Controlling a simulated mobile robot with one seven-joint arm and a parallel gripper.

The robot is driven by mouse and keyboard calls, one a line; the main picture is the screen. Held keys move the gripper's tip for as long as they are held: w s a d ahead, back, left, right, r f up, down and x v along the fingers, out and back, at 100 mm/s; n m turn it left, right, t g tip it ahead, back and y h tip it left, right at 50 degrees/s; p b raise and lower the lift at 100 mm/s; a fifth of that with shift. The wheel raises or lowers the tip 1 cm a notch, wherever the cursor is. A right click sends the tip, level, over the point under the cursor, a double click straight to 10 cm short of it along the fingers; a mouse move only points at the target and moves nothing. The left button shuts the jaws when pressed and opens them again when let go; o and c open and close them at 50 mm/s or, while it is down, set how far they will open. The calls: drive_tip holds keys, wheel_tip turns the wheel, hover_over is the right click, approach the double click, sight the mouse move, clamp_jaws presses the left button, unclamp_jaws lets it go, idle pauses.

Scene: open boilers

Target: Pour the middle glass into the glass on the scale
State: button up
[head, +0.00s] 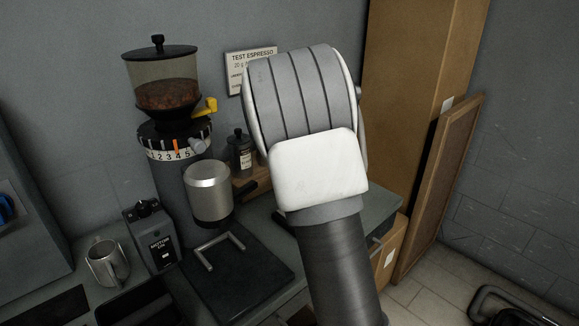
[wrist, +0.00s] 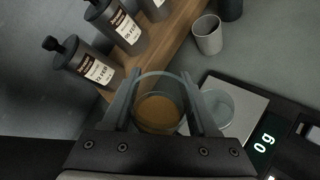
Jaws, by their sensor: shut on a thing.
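In the wrist view my gripper (wrist: 160,98) is shut on a clear glass (wrist: 157,82), with one finger on each side of it. The glass holds brown contents, which look like ground coffee. A second clear glass (wrist: 216,107) stands just to the right, on the pale plate of the scale (wrist: 247,97). It looks empty, though my right finger partly covers it. The scale's display (wrist: 264,146) reads 0 g. In the head view my arm hides the gripper, both glasses and the scale.
Several labelled canisters (wrist: 92,68) stand on a wooden shelf (wrist: 176,40) at upper left of the wrist view. A grey cup (wrist: 207,36) stands beyond the scale. The head view shows a coffee grinder (head: 172,100) and a metal mug (head: 107,262) on the left.

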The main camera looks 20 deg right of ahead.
drive_tip(key=shift+a+f+m+y+p, duration=0.15)
drive_tip(key=shift+m+y+p, duration=0.3)
drive_tip(key=shift+p, duration=2.2)
drive_tip(key=shift+d+f+m+y+p, duration=0.15)
drive_tip(key=shift+m+y+p, duration=0.25)
drive_tip(key=shift+p, duration=2.2)
drive_tip(key=shift+a+m+t+y+p, duration=0.1)
drive_tip(key=shift+m+t+y+p, duration=0.2)
drive_tip(key=shift+p, duration=0.95)
drive_tip(key=shift+d+r+m+t+y+p, duration=0.15)
drive_tip(key=shift+m+t+y+p, duration=0.35)
drive_tip(key=shift+m+y, duration=0.55)
drive_tip(key=shift+d+r+m+t+y+p, duration=0.15)
drive_tip(key=shift+m+t+y+p, duration=0.45)
drive_tip(key=shift+m, duration=0.8)
drive_tip(key=shift+d+r+m+t+y+p, duration=0.1)
drive_tip(key=shift+d+m+t+y+p, duration=0.15)
drive_tip(key=shift+m+t+y, duration=0.6)
drive_tip(key=shift+m+g, duration=0.25)
drive_tip(key=shift+m, duration=0.1)
